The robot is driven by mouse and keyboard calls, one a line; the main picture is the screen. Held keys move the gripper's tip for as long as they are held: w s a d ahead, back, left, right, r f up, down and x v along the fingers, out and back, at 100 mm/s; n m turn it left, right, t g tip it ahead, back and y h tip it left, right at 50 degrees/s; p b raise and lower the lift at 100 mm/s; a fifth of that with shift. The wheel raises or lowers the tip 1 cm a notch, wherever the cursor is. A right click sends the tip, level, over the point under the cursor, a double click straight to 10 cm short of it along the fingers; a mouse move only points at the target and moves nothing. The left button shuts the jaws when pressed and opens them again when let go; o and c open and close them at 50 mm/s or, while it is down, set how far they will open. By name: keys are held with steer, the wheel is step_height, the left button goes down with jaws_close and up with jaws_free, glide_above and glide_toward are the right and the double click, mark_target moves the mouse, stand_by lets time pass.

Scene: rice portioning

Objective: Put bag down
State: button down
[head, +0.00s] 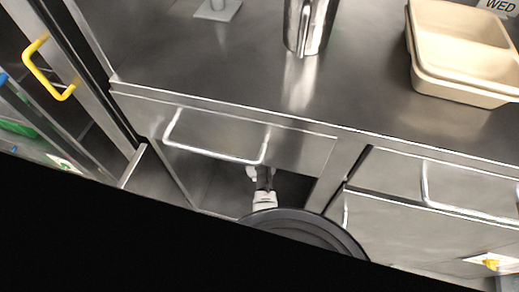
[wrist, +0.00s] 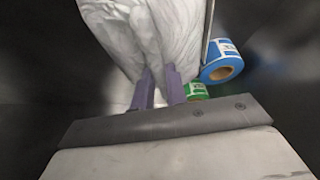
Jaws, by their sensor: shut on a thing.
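A white, crumpled bag (wrist: 140,30) fills the upper left middle of the wrist view. My gripper (wrist: 158,74) has two purple fingers, and they are shut on the lower part of the bag. The bag's far end runs out of the top of the wrist view. I cannot tell whether the bag touches a surface. In the head view, part of my arm shows in the dark opening under the counter, but the bag cannot be made out there.
A blue roll (wrist: 222,62) and a green roll (wrist: 196,90) are right of the bag. In the head view, a steel counter (head: 370,90) holds a metal container (head: 309,25) and beige trays (head: 455,85). A drawer handle (head: 215,150) is above the opening.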

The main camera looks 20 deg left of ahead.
steer(key=c, duration=1.4)
jaws_free()
steer(key=p+v, duration=0.3)
steer(key=v, duration=0.9)
steer(key=shift+r, duration=0.1)
